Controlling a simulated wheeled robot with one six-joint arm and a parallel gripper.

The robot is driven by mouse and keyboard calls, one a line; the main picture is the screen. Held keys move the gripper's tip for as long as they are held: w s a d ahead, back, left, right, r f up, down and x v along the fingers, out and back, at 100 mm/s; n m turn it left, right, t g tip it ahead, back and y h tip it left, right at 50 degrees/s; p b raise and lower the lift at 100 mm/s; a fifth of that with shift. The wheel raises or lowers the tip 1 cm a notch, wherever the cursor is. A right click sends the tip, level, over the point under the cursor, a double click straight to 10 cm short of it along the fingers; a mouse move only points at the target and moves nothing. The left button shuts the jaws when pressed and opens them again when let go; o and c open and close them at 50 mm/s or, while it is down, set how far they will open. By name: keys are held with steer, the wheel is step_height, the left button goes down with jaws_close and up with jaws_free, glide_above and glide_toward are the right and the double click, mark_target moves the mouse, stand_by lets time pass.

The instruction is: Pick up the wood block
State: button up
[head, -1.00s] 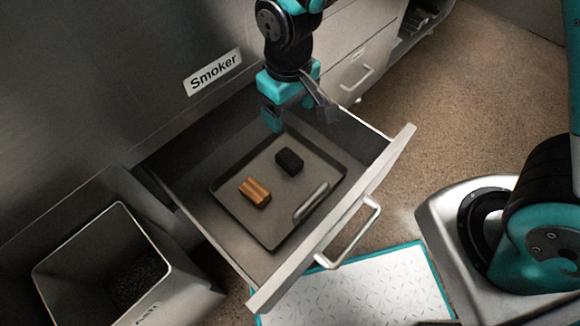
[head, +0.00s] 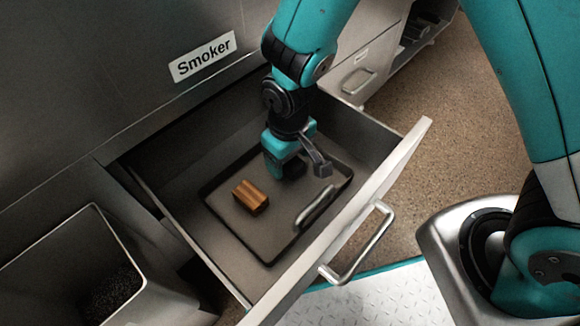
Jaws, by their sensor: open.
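The wood block (head: 251,197), brown with darker stripes, lies on a dark tray (head: 225,222) inside the open drawer. My gripper (head: 298,170) is open, pointing down over the tray to the right of the wood block and apart from it.
The drawer front (head: 350,205) with its metal handle (head: 365,245) stands out to the right. The tray has a raised metal handle (head: 314,205) near the gripper. An open bin (head: 137,285) with dark contents is at lower left. The tray's left part is clear.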

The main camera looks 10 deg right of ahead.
steer(key=shift+f, duration=0.6)
steer(key=shift+r, duration=0.1)
steer(key=c, duration=1)
steer(key=shift+r, duration=0.1)
